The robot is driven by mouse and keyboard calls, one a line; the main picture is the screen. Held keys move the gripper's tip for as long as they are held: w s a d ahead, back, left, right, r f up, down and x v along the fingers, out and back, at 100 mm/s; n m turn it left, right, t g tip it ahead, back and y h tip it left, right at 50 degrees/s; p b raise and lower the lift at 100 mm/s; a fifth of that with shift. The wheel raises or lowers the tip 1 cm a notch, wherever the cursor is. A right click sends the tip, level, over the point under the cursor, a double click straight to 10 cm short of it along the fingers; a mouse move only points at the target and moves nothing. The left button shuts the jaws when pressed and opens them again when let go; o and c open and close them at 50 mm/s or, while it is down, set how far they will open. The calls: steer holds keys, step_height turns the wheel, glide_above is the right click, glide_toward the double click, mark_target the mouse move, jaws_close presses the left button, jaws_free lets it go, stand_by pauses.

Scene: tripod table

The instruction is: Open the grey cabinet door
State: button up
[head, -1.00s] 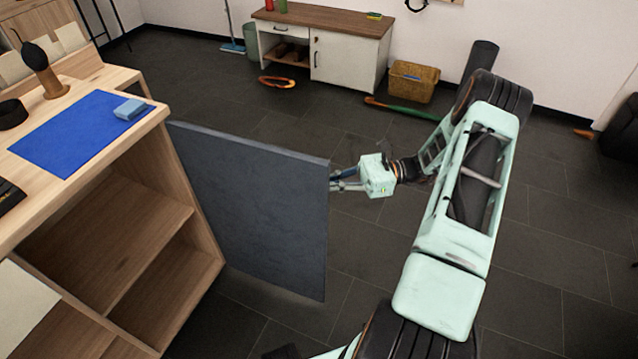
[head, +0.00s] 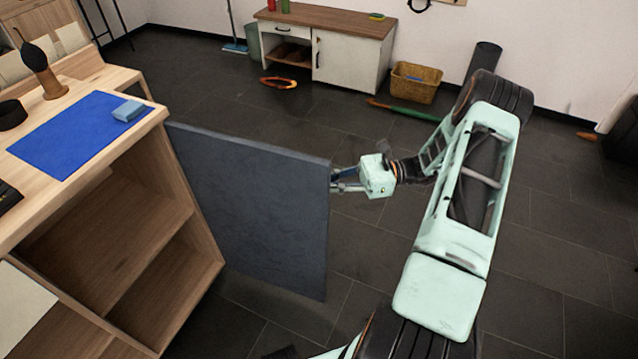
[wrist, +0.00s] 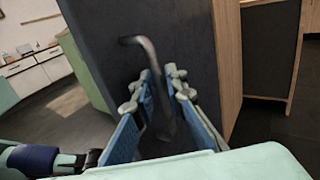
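The grey cabinet door (head: 250,210) stands swung well out from the wooden cabinet (head: 190,200), and the shelves inside show. The door also fills the middle of the wrist view (wrist: 110,60). Its dark bent handle (wrist: 146,50) is on the face turned away from the head camera. My gripper (head: 340,180) is at the door's free edge, on the far side. In the wrist view its two blue-padded fingers (wrist: 165,90) lie on either side of the handle and look closed around it. The exact contact is partly hidden.
A blue mat (head: 70,135) with a light blue block (head: 129,110) lies on the cabinet top. Dark floor (head: 390,260) is clear around the door. A white cabinet (head: 345,55), a yellow basket (head: 414,82) and a green-handled tool (head: 405,109) are farther back.

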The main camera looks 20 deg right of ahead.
steer(key=s+d, duration=0.1)
steer(key=d, duration=1.1)
steer(key=shift+s, duration=0.3)
steer(key=shift+a, duration=0.1)
